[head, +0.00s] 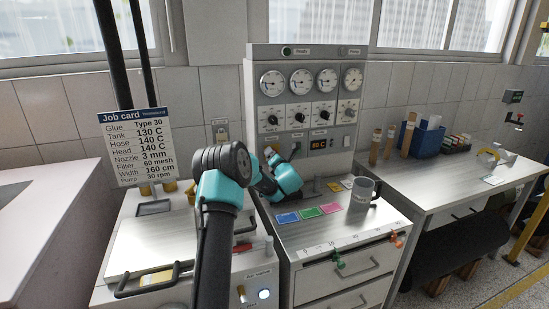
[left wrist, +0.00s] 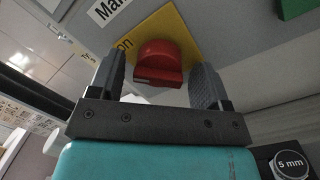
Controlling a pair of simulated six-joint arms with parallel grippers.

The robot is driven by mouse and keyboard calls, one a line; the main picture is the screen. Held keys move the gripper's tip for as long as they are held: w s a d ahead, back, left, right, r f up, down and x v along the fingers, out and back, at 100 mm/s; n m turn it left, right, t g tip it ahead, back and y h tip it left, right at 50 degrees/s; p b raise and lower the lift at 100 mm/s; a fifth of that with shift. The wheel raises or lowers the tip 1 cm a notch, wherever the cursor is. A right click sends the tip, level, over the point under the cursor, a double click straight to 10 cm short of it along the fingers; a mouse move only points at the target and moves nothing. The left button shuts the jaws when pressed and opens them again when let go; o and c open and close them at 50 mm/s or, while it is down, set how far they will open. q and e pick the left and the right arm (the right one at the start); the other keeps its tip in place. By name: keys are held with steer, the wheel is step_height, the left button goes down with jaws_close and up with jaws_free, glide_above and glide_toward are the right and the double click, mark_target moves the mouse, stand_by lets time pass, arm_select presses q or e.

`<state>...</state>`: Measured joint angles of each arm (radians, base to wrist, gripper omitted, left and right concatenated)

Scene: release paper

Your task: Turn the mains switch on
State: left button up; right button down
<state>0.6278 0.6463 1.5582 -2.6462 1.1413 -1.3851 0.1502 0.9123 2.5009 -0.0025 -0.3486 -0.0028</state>
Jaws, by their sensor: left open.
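The mains switch (left wrist: 160,58) is a red rotary knob on a yellow plate (left wrist: 184,24) in the left wrist view. The word "on" shows on the plate, left of the knob. A white label beginning "Ma" is partly cut off above it. My left gripper (left wrist: 158,70) is open, with one dark finger on each side of the knob and a small gap showing on both sides. I cannot tell how deep the fingers reach around it. In the head view my left arm (head: 220,185) reaches to the machine, and I cannot make out the switch there.
The machine panel has several round gauges (head: 299,82) and dark knobs (head: 298,114). A grey mug (head: 362,194) and coloured cards (head: 309,213) lie on the worktop right of my arm. A job card (head: 137,148) stands left. A bench (head: 445,178) stands at right.

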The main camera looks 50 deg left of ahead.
arm_select(q)
steer(key=v, duration=1.7)
steer(key=shift+d, duration=0.2)
